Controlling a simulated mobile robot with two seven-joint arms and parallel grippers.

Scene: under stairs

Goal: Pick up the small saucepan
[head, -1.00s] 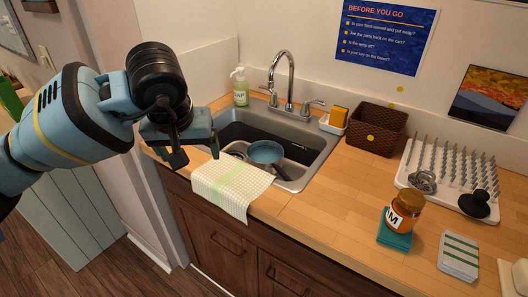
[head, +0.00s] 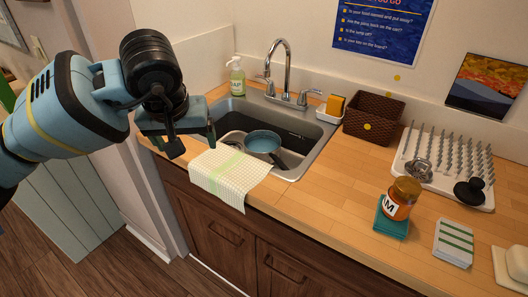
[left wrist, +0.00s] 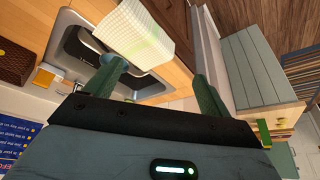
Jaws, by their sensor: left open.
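The small saucepan (head: 263,142) is blue-grey with a dark handle (head: 278,160) that points toward the front right. It sits inside the sink basin (head: 303,163). My left gripper (head: 193,146) is open and empty, above and to the left of the sink's left end, apart from the saucepan. In the left wrist view its two green fingers (left wrist: 158,85) are spread with nothing between them. My right gripper is not in view.
A checked towel (head: 228,177) hangs over the counter's front edge before the sink. The tap (head: 287,68) rises behind the basin, with a soap bottle (head: 237,77) at left. A basket (head: 374,117), a jar (head: 402,198) and a drying rack (head: 447,170) stand to the right.

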